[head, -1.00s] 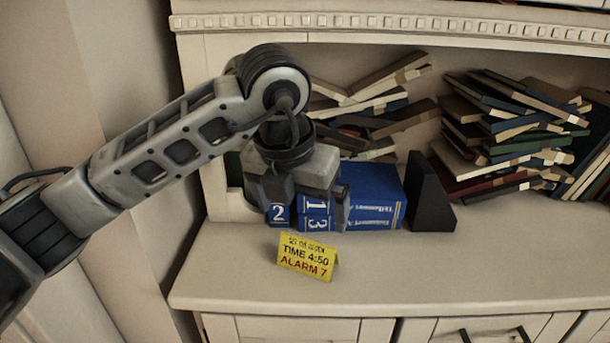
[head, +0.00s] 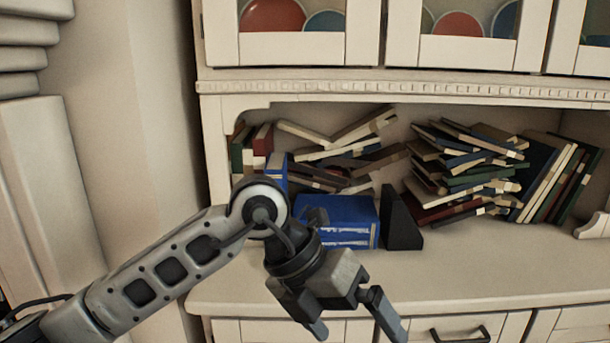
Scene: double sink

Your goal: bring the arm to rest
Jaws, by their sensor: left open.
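My left arm comes in from the lower left. Its gripper (head: 356,328) is open and empty, pointing down in front of the cabinet's counter edge, with the drawer fronts behind its fingers. The blue books (head: 350,212) lie stacked on the counter behind the wrist, apart from the fingers, and the arm hides part of them. A blue book (head: 277,172) stands upright behind my arm's elbow-like joint. The yellow sign is not visible now. My right gripper is not in view.
A black wedge bookend (head: 401,222) stands right of the blue books. Leaning piles of books (head: 465,165) fill the shelf behind. The cream counter (head: 500,260) is clear at the right. Drawers with a dark handle (head: 460,334) are below, and glass-fronted cupboards (head: 290,45) above.

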